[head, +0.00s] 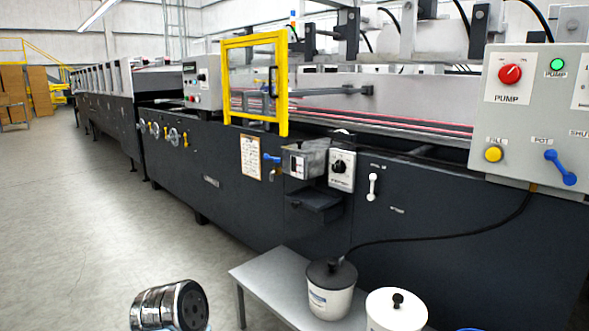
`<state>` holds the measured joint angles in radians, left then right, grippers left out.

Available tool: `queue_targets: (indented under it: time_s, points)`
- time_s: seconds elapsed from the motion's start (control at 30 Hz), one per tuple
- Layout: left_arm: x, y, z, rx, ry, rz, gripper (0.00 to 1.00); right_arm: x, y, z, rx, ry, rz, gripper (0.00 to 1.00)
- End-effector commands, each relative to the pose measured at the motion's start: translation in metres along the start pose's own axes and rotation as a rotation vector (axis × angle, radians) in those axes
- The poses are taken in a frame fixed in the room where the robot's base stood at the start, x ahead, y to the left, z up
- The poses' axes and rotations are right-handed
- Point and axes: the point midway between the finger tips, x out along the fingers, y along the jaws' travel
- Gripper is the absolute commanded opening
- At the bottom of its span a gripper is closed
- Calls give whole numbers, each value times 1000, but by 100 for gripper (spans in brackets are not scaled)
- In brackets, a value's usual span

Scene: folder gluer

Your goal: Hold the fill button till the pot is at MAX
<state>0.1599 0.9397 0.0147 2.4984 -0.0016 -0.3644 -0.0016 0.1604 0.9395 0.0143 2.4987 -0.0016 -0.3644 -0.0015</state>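The yellow fill button (493,154) sits under a "FILL" label at the lower left of the grey control panel (525,100) on the right. Nothing touches it. A grey box-like pot (314,158) with a small white gauge window (297,166) is mounted on the machine's dark side, near the middle. The level and any MAX mark are too small to read. Neither gripper shows; a silver and black cylindrical part of my arm is at the bottom left.
The panel also has a red pump knob (510,74), a green pump lamp (557,64) and a blue pot lever (560,167). A grey bench (265,272) holds a black-lidded bucket (330,300) and a white-lidded one (396,312). The floor at left is clear.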

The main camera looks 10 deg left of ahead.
Motion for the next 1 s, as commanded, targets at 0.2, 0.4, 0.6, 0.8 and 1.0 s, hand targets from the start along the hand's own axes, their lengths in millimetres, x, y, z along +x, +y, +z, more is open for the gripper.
queue_targets:
  time_s: [0.2, 0.4, 0.6, 0.8, 1.0]
  points:
    - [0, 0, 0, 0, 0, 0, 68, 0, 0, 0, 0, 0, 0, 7]
    - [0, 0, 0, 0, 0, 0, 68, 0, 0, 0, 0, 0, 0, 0]
    - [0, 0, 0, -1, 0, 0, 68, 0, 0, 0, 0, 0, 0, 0]
    - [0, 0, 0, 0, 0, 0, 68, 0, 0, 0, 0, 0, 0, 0]
    - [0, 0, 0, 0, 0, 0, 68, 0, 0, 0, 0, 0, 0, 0]
